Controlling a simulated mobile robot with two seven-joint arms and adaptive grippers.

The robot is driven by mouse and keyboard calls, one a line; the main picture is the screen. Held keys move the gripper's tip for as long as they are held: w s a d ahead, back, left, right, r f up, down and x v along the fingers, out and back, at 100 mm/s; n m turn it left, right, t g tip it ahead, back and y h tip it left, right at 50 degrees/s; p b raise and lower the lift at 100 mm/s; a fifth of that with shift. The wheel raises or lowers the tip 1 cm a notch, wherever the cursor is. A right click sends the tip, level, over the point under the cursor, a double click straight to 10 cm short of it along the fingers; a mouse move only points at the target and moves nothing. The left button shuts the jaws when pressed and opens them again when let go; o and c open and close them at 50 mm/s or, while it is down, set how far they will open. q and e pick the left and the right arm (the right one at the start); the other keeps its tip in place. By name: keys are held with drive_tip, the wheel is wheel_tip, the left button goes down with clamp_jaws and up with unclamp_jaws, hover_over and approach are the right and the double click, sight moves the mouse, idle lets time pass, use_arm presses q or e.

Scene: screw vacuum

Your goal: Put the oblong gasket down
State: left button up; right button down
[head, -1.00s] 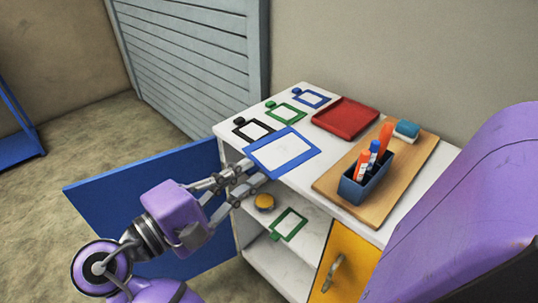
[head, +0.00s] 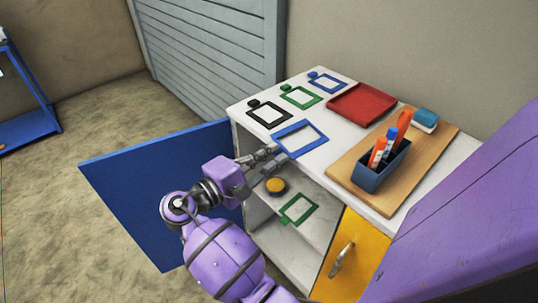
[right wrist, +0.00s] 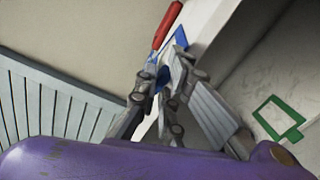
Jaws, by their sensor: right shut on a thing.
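The oblong gasket is a blue rectangular frame (head: 311,149) over the front left part of the white cabinet top. White shows through its opening. My right gripper (head: 275,153) is shut on its near left end. I cannot tell whether the gasket touches the cabinet top. In the right wrist view the fingers (right wrist: 164,80) close around a blue part, and a blue strip of the gasket (right wrist: 181,38) shows beyond them; the rest is hidden. My left gripper is not in view.
On the white cabinet top (head: 345,157) lie black (head: 251,115), green (head: 284,98) and blue (head: 313,83) frames with tabs, a red tray (head: 361,103) and a wooden board (head: 417,170) with a pen box (head: 371,178). A shelf below holds a yellow round thing (head: 276,185) and a green frame (head: 288,215).

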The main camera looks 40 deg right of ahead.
drive_tip(key=shift+f, duration=0.25)
drive_tip(key=c, duration=1.9)
unclamp_jaws()
drive_tip(key=shift+o, duration=0.2)
drive_tip(key=s+a+b, duration=0.1)
drive_tip(key=a, duration=1.1)
drive_tip(key=shift+b, duration=0.3)
